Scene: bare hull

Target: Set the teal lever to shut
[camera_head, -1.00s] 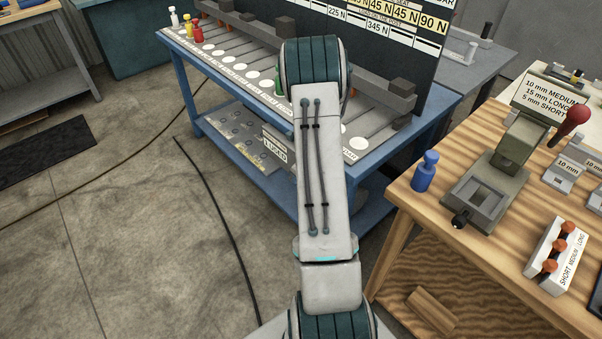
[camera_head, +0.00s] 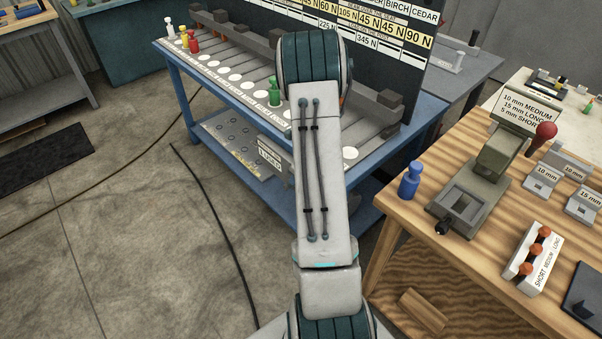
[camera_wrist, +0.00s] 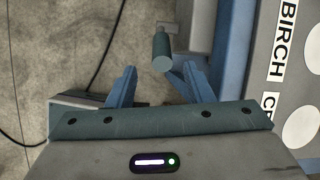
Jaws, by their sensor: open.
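A teal cylindrical handle (camera_wrist: 162,50), which looks like the teal lever, shows at the top middle of the wrist view. It joins a grey bracket (camera_wrist: 167,27) beside the blue bench edge. Which setting it is at I cannot tell. My gripper (camera_wrist: 153,82) is open, with its two blue fingers spread. The handle shows just beyond the gap between the fingertips, apart from them and nearer the right finger. In the head view my arm hides my gripper, and I cannot make out the lever there.
The blue bench (camera_head: 190,75) carries white discs, several coloured pegs and a dark sign board (camera_head: 390,60). A wooden table (camera_head: 400,205) with a blue peg (camera_head: 410,180) and a grey fixture (camera_head: 470,195) stands at right.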

